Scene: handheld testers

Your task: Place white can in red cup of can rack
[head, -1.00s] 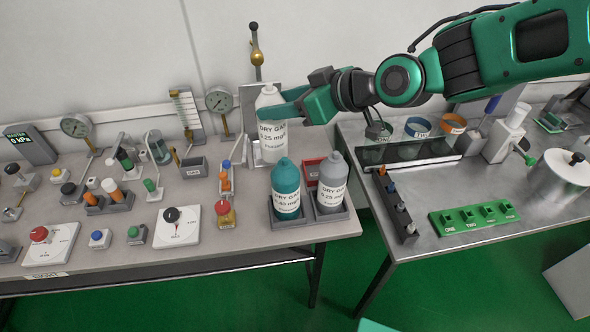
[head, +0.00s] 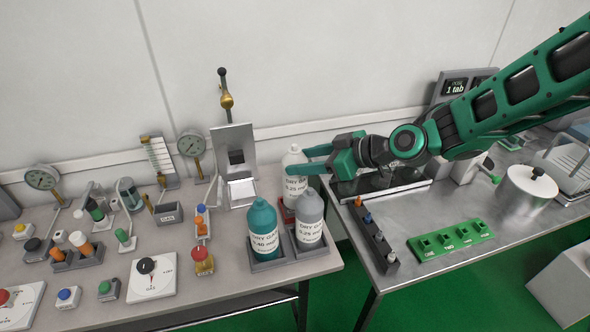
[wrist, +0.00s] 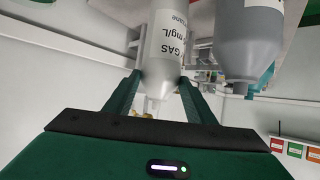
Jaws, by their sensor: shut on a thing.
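The white can (head: 294,186) is upright behind the grey can (head: 309,216), at the rear right cup of the can rack. My gripper (head: 300,160) reaches in from the right and is shut on its upper part. In the wrist view the white can (wrist: 165,45) sits between both fingers (wrist: 158,78). A bit of the red cup (head: 288,213) shows below the white can, between the teal and grey cans. The white can's base is hidden, so I cannot tell whether it is inside the cup or above it.
The teal can (head: 262,228) stands in the front left cup, with the grey can in the front right. An empty metal stand (head: 240,190) is at the left rear. A steel bench (head: 400,275) with a green block (head: 450,240) lies right, across a gap.

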